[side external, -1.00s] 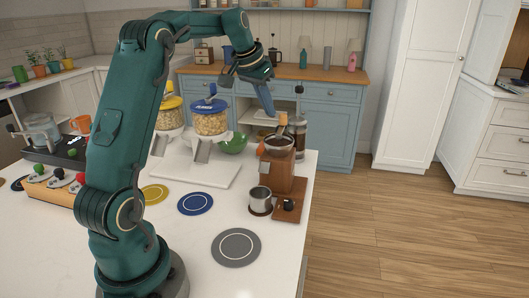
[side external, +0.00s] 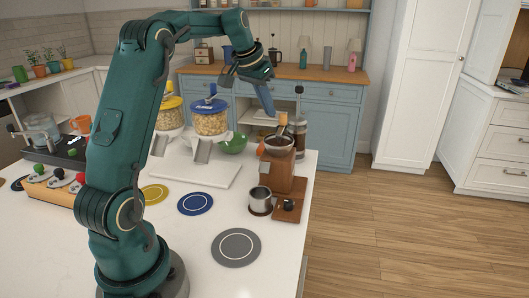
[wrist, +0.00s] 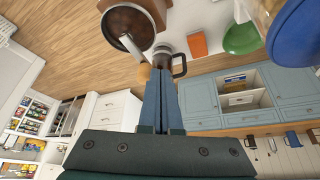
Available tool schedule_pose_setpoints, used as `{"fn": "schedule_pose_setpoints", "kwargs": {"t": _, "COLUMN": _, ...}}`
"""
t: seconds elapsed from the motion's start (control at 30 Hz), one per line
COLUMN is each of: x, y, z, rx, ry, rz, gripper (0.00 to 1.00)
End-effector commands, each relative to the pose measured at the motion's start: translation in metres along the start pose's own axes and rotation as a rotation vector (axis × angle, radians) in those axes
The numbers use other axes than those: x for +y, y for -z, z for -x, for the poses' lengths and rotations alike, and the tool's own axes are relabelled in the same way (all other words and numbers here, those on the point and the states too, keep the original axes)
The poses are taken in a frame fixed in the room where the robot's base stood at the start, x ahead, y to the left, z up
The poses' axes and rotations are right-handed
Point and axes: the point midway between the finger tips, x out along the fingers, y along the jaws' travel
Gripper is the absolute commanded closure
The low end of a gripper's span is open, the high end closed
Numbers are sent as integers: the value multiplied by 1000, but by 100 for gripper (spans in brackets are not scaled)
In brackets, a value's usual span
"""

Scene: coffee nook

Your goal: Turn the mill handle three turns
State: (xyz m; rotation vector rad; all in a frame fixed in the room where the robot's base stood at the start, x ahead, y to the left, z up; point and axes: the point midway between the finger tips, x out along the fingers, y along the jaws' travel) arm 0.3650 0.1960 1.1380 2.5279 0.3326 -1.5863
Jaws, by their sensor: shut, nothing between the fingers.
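The brown wooden mill (side external: 280,178) stands upright near the counter's right edge, with a round bowl of dark coffee on top. Its handle shows in the wrist view as a pale crank arm (wrist: 131,49) ending in a tan knob (wrist: 144,73). My gripper (side external: 270,113) points down above the mill, its blue fingers shut and empty. In the wrist view my fingertips (wrist: 160,72) appear just right of the knob and partly overlap its edge. I cannot tell whether they touch it.
A glass coffee pot (side external: 299,133) with a black handle stands close behind the mill. A metal cup (side external: 260,197) stands at its left. Two grain dispensers (side external: 210,118) and a green bowl (side external: 234,143) are further left. The front counter holds flat grey and blue discs (side external: 236,247).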

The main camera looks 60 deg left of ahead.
Motion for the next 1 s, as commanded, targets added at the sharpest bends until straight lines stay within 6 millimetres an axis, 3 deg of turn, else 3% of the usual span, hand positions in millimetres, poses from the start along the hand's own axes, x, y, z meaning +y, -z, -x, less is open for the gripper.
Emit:
{"fn": "schedule_pose_setpoints", "kwargs": {"t": 0.47, "x": 0, "y": 0, "z": -1, "rx": 0, "ry": 0, "rz": 0, "gripper": 100}}
{"fn": "schedule_pose_setpoints", "kwargs": {"t": 1.0, "x": 0, "y": -11, "z": -23, "rx": -1, "ry": -1, "rz": 0, "gripper": 100}}
